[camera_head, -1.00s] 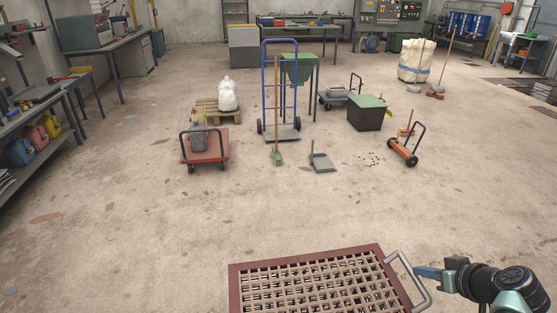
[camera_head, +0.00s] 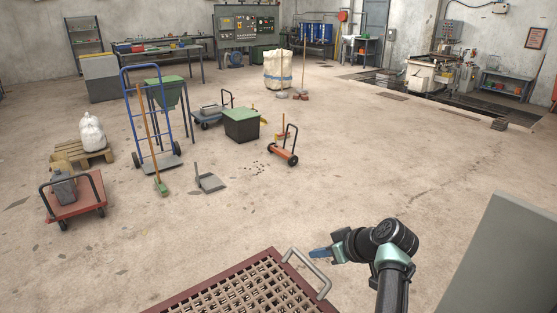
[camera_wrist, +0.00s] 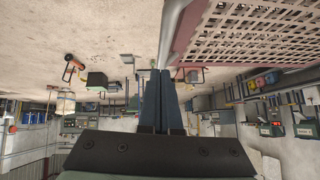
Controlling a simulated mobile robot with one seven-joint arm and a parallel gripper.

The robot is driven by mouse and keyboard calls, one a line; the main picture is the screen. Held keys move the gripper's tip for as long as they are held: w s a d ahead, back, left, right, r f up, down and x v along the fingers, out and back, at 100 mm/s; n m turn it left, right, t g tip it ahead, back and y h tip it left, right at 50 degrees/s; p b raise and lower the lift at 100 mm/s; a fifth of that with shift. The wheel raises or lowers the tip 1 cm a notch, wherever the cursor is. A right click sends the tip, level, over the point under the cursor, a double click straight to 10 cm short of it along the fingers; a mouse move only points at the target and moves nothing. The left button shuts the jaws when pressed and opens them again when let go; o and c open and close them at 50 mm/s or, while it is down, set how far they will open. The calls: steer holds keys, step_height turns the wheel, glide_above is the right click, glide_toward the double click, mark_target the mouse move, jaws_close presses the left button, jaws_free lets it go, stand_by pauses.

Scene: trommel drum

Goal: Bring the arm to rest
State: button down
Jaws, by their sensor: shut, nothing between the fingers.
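My gripper (camera_head: 319,253) shows in the head view at the bottom right of centre, at the end of my dark and teal arm. Its blue fingers are shut and hold nothing. They point left, close to the grey tubular handle (camera_head: 309,276) of a red-framed grate (camera_head: 258,292). I cannot tell whether they touch it. In the wrist view the closed fingers (camera_wrist: 161,75) fill the middle. The grate (camera_wrist: 262,28) and its grey handle (camera_wrist: 183,32) lie just beyond them at the upper right. The wrist picture appears upside down.
A grey panel (camera_head: 503,262) stands right of my arm. Ahead are a red cart (camera_head: 76,200), a blue hand truck (camera_head: 164,160), a green-lidded bin (camera_head: 241,127), a dustpan (camera_head: 209,181) and a small orange cart (camera_head: 281,155). Open floor (camera_head: 400,160) lies beyond my arm.

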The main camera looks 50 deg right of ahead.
step_height(320, 180, up, 8)
steer(key=shift+d+f, duration=0.15)
